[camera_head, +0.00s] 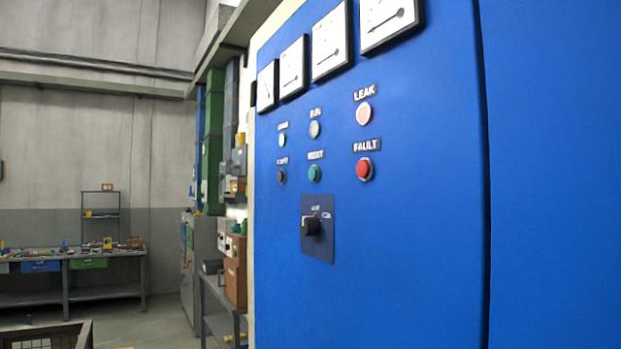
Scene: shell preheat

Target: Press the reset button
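A blue control cabinet (420,250) fills the right half of the head view. Its front has two rows of round buttons or lamps. The lower row holds a dark one (281,175), a green one (314,173) and a red one (364,168) labelled FAULT. The upper row holds a small pale one (283,140), a grey-white one (315,129) and a pale pink one (364,113) labelled LEAK. Neither gripper is in view.
A black rotary switch (311,225) sits on a dark plate below the buttons, and several white gauges (331,42) are above. A workbench (66,254) stands far left. A grey table (222,302) with boxes stands beside the cabinet. Floor (155,325) shows between them.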

